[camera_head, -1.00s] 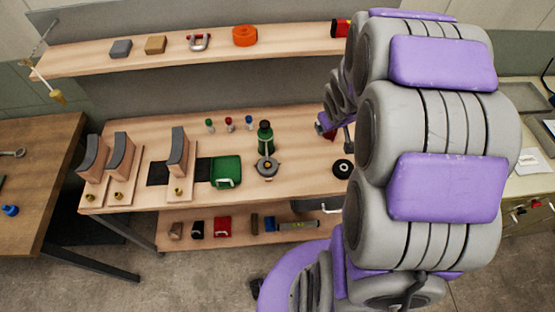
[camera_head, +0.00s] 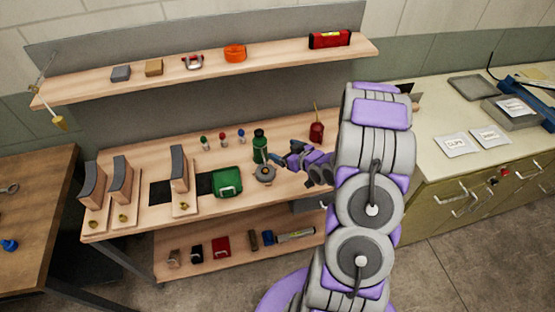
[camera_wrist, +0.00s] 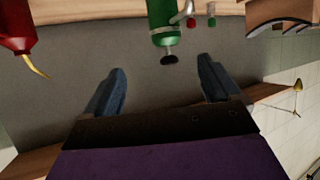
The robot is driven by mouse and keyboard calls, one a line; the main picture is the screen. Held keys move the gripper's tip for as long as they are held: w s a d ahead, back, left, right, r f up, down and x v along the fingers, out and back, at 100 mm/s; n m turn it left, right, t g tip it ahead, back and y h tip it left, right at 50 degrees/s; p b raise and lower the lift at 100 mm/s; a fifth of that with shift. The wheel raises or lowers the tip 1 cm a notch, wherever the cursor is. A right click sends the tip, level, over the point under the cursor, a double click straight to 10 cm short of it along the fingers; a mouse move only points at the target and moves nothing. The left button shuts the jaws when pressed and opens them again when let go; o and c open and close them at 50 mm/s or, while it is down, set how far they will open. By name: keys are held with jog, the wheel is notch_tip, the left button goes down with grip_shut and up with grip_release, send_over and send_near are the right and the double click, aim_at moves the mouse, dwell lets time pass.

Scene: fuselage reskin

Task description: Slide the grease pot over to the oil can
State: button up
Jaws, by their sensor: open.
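A small grey pot (camera_head: 265,174), which looks like the grease pot, stands on the bench top near its front edge. The red oil can (camera_head: 317,131) with its thin upright spout stands further back and to the right. It also shows upside down in the wrist view (camera_wrist: 18,32), at the upper left. My gripper (camera_head: 277,157) is open and empty, just above and right of the pot in the head view. Its spread fingers show in the wrist view (camera_wrist: 160,88), with nothing between them. The grey pot is not visible in the wrist view.
A green bottle (camera_head: 260,148) with a black cap stands right behind the pot, close to my fingers. It also shows in the wrist view (camera_wrist: 163,22). A green case (camera_head: 227,182) lies left of the pot. An upper shelf (camera_head: 283,57) overhangs the back. My arm hides the bench's right end.

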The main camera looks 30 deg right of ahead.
jog(key=a, duration=0.2)
send_near(265, 143)
jog(key=w+a, duration=0.2)
jog(key=shift+t, duration=0.3)
jog(key=w+f, duration=0.1)
jog(key=w, duration=0.1)
jog(key=w+f+b, duration=0.1)
jog(key=w, duration=0.1)
jog(key=w+f+b, duration=0.1)
jog(key=w+f, duration=0.1)
jog(key=shift+w+d+f, duration=0.1)
jog(key=shift+w+d, duration=0.2)
jog(key=x, duration=0.3)
jog(key=shift+w+a+b, duration=0.3)
jog(key=shift+a, duration=0.1)
jog(key=shift+w+a+f, duration=0.15)
jog(key=shift+w+a, duration=0.2)
jog(key=shift+w, duration=0.3)
jog(key=shift+d+f, duration=0.1)
jog(key=shift+d, duration=0.4)
jog(key=shift+c, duration=0.5)
jog(key=shift+a, duration=0.4)
jog(key=c, duration=0.6)
jog(key=shift+d, duration=0.25)
jog(key=c, duration=0.8)
jog(key=shift+a, duration=0.1)
